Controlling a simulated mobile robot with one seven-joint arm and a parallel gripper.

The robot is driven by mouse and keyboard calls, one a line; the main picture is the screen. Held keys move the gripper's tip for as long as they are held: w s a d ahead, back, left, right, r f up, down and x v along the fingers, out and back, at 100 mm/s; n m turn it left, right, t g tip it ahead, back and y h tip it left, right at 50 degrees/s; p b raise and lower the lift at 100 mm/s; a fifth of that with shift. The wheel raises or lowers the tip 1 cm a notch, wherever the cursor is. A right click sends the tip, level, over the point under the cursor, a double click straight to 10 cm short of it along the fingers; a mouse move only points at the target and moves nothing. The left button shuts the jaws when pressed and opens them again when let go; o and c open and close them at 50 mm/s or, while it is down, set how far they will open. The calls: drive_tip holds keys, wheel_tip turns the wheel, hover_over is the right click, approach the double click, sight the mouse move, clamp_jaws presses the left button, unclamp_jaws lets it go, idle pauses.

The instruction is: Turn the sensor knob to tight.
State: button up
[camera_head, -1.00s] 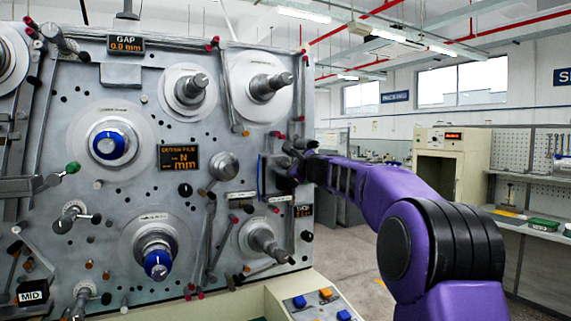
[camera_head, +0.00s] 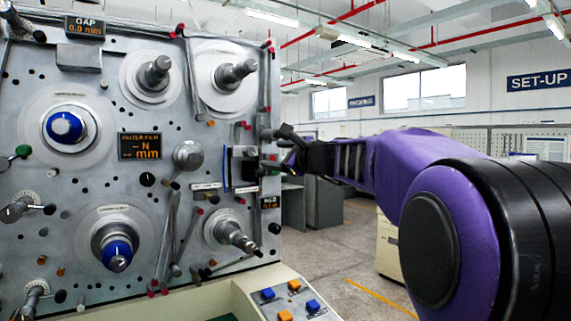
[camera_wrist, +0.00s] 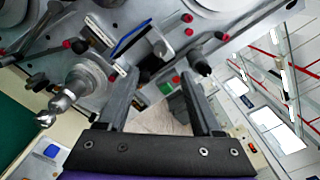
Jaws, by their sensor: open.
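I cannot tell for certain which part is the sensor knob. A small black knob (camera_head: 147,179) sits below the centre display on the machine panel. Another dark knob (camera_head: 274,228) is at the panel's lower right edge. My gripper (camera_head: 272,165) is at the panel's right edge, beside a blue strip (camera_head: 226,168); my own fingers partly hide the parts there. In the wrist view my gripper (camera_wrist: 163,78) is open and empty, its two fingers apart and pointing toward the panel edge. A dark-ended cylinder (camera_wrist: 205,68) shows near the right fingertip.
The spindle panel (camera_head: 60,180) is crowded with rollers, red-tipped pins and blue-capped hubs (camera_head: 66,127). A metal spindle (camera_head: 232,235) sticks out at the lower right. A console with blue and orange buttons (camera_head: 290,290) stands below. Open floor (camera_head: 345,250) lies right of the panel.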

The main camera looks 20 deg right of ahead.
drive_tip(key=v, duration=0.4)
idle(0.3)
